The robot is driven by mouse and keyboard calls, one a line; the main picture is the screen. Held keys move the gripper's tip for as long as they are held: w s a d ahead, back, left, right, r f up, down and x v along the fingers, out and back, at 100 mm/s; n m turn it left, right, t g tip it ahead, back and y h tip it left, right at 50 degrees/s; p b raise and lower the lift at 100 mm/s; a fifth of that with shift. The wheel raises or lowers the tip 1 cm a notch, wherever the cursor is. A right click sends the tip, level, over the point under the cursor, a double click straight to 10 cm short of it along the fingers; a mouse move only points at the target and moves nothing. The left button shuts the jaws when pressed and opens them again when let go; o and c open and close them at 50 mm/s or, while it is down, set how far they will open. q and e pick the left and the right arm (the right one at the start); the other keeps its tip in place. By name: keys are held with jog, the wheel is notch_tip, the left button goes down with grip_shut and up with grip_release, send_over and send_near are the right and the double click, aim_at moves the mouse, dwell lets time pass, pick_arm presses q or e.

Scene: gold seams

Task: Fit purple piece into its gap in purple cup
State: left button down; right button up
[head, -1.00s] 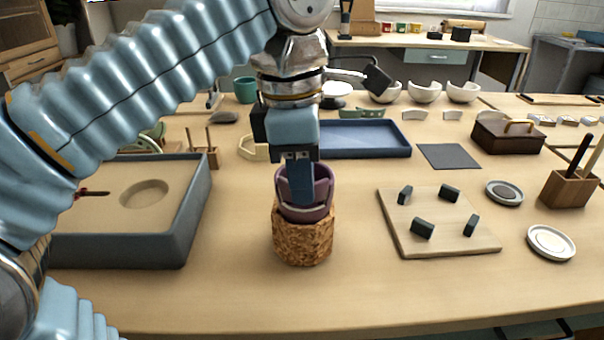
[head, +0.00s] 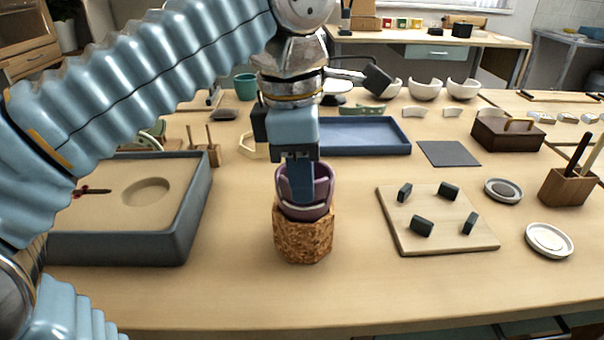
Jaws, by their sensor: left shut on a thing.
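The purple cup (head: 322,197) stands upright in a cork-like holder (head: 304,238) at the middle of the table. Its near side shows a gap with a pale edge. My left gripper (head: 301,196) points straight down at the cup, with its fingers inside or just in front of the gap. It is shut on the purple piece (head: 284,187), which is mostly hidden by the fingers. I cannot tell whether the piece touches the cup's edges. My right gripper is not in view.
A sand tray (head: 190,220) stands at the left. A board with dark pegs (head: 435,240) lies at the right, near two small dishes. A blue tray (head: 365,137) and white broken bowls (head: 425,90) are behind. The front table strip is clear.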

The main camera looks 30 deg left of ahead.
pick_arm(q)
jog(key=shift+p, duration=0.35)
dwell(0.4)
jog(key=shift+f, duration=0.65)
dwell(2.6)
jog(key=c, duration=0.6)
grip_release()
jog(key=shift+r, duration=0.15)
jog(key=shift+r, duration=2.9)
